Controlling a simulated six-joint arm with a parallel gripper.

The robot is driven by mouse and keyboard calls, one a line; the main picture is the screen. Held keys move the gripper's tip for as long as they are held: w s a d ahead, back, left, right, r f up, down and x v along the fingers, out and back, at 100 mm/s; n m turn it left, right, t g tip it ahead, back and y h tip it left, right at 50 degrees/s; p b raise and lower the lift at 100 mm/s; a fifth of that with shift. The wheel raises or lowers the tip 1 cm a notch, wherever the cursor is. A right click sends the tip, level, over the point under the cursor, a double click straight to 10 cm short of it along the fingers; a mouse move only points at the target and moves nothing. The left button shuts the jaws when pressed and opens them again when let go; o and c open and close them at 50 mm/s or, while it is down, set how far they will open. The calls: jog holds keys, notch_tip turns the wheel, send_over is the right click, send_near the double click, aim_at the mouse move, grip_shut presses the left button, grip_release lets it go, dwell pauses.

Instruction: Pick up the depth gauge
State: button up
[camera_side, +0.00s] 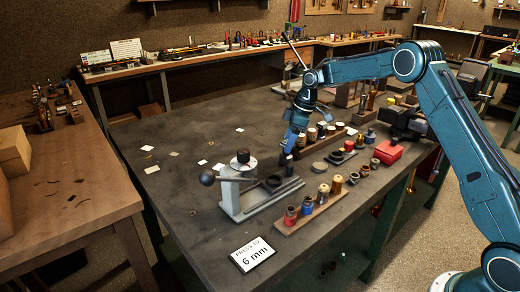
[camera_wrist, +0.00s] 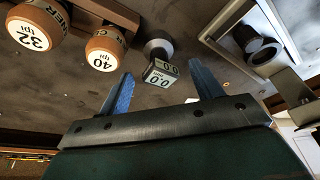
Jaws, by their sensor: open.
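The depth gauge (camera_wrist: 160,72) shows in the wrist view as a small grey instrument with a round end and a pale display reading 0.0. My gripper (camera_wrist: 160,69) is open, with its two blue fingers on either side of the gauge in that picture. The gauge appears just beyond the fingertips, and I see no contact. In the side view my gripper (camera_side: 286,166) points down over the dark table, just behind the lever press. I cannot make out the gauge in the side view.
The lever press (camera_side: 238,192) stands left of my gripper. A wooden rack (camera_side: 312,212) with several small pots is in front. More pots and a red box (camera_side: 388,152) stand to the right. Two round labelled tops, 32 (camera_wrist: 31,36) and 40 (camera_wrist: 103,56), are close by.

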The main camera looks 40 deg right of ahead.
aim_at(285, 155)
jog(key=shift+x, duration=2.6)
jog(key=shift+d, duration=0.1)
jog(key=c, duration=1.2)
jog(key=shift+o, duration=0.2)
jog(key=shift+r, duration=0.2)
notch_tip(285, 155, up, 10)
jog(key=shift+f, duration=0.1)
